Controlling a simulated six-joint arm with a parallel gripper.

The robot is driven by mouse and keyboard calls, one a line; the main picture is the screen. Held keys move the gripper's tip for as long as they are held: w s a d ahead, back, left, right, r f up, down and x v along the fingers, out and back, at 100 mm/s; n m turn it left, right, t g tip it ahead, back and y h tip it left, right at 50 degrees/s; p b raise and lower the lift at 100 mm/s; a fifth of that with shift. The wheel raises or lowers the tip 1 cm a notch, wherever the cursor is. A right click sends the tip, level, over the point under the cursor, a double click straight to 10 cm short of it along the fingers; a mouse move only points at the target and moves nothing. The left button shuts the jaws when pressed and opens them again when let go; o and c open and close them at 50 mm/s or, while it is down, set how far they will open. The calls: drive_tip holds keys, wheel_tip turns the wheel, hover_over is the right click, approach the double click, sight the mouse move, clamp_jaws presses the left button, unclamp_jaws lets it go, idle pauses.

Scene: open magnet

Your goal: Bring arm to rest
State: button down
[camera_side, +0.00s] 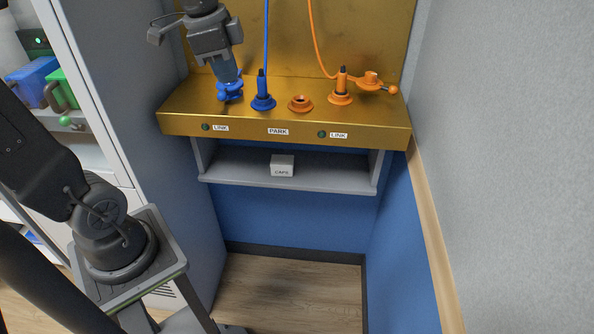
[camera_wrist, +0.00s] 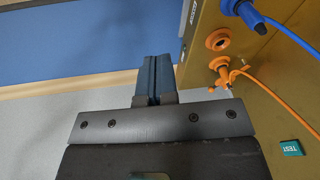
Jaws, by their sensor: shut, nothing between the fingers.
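My gripper (camera_side: 227,72) is at the left of the brass panel in the side view, fingers pointing down at or just above a blue lever fitting (camera_side: 230,91). I cannot tell whether they touch. In the wrist view my gripper (camera_wrist: 153,60) has its two dark blue fingers together, with nothing visible between them. A blue plug (camera_side: 263,90) with a blue cable stands upright in a blue collar; it also shows in the wrist view (camera_wrist: 245,12). An orange plug (camera_side: 342,82) stands in an orange collar. An empty orange socket (camera_side: 300,103) lies between them.
The brass ledge (camera_side: 175,121) carries LINK and PARK labels. An orange lever fitting (camera_side: 372,80) is beside the orange plug. Below, a grey shelf (camera_side: 230,176) holds a small box labelled CAPS (camera_side: 282,165). Blue and orange cables hang above the ledge. Walls close both sides.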

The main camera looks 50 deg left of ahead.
drive_tip(key=s+d+f+n+t, duration=0.3)
drive_tip(key=s+d+n, duration=0.3)
drive_tip(key=s+d, duration=0.2)
drive_tip(key=shift+s+d+f+n, duration=0.4)
drive_tip(key=shift+d+f, duration=0.15)
drive_tip(key=shift+f, duration=0.3)
drive_tip(key=c, duration=1.8)
unclamp_jaws()
drive_tip(key=shift+w, duration=0.1)
